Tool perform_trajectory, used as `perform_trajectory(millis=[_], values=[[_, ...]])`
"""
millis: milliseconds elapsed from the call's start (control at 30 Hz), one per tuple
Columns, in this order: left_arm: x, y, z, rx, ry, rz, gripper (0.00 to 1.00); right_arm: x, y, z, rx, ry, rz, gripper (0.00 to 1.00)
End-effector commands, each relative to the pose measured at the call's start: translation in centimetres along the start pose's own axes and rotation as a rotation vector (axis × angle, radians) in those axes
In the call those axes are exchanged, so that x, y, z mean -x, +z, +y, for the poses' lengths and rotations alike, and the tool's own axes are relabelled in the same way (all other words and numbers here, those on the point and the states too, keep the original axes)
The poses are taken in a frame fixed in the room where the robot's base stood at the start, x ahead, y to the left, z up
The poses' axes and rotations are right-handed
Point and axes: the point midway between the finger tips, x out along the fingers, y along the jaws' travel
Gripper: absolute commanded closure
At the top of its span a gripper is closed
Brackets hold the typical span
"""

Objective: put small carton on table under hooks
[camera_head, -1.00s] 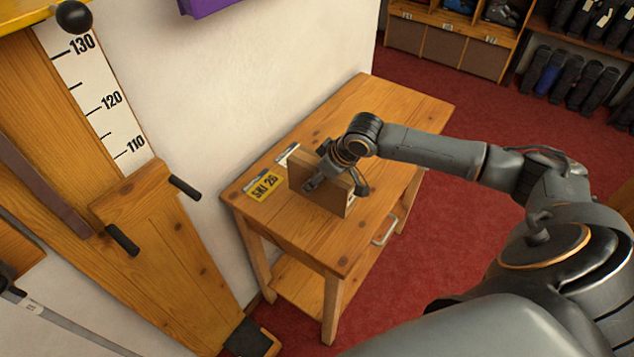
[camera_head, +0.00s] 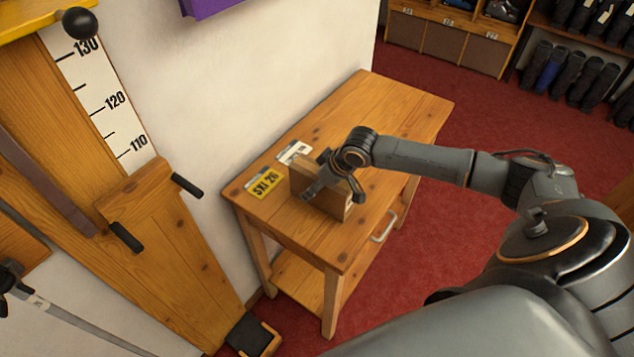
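The small carton (camera_head: 304,182), a brown flat-sided box, stands on edge on or just above the wooden table (camera_head: 385,115), near its left end. Its underside contact is hard to make out. My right gripper (camera_head: 335,196) is at the carton, with one finger across its near face and the other past its right edge. Whether the fingers press on it is unclear. My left gripper is out of view. No hooks show in the view.
A yellow card marked SKI 26 (camera_head: 265,183) and a white card (camera_head: 294,152) lie by the wall. The table's right part is clear. A wooden measuring stand (camera_head: 170,245) with black pegs is at left. Shelves with boots (camera_head: 570,75) stand behind.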

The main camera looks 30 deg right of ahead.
Motion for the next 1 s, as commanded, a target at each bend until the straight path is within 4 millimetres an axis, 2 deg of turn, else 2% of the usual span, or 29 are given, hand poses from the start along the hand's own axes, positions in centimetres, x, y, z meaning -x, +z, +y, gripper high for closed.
perform_trajectory(millis=[167, 267, 700, 833, 1000], values=[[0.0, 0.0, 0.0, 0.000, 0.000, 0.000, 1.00, 0.3, 0.0, 0.0, 0.000, 0.001, 0.000, 0.15], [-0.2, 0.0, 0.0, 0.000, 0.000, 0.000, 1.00, 1.3, 0.0, 0.1, 0.000, 0.001, 0.001, 0.15], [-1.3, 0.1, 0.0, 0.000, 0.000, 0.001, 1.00, 10.0, 0.0, 0.1, 0.000, 0.003, 0.000, 0.15], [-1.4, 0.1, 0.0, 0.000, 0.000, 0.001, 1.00, 11.4, 0.0, 0.1, 0.000, 0.002, 0.000, 0.15], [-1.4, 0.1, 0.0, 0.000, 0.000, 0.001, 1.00, 12.1, 0.0, 0.0, -0.001, -0.001, 0.000, 0.15]])
